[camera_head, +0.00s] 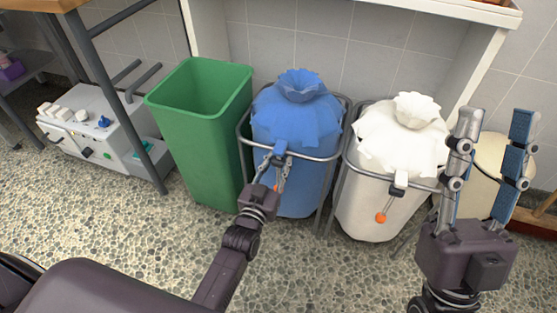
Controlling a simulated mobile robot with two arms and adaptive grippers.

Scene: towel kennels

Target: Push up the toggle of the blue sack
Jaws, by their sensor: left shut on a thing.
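The blue sack (296,120) hangs in a metal frame in the middle, its gathered neck upright on top. Its blue toggle (281,147) sits at the front, near the frame's rim. My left gripper (278,158) reaches up from below and is shut on the toggle, with its fingertips partly covering it. An orange ball (277,187) shows low between the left gripper's fingers. My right gripper (496,116) is raised at the right, fingers pointing up, open and empty.
A green bin (199,130) stands left of the blue sack. A white sack (395,140) in its own frame stands to the right, with a dangling orange ball (380,218). A white machine (97,120) is under the table at left. The speckled floor in front is mostly clear.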

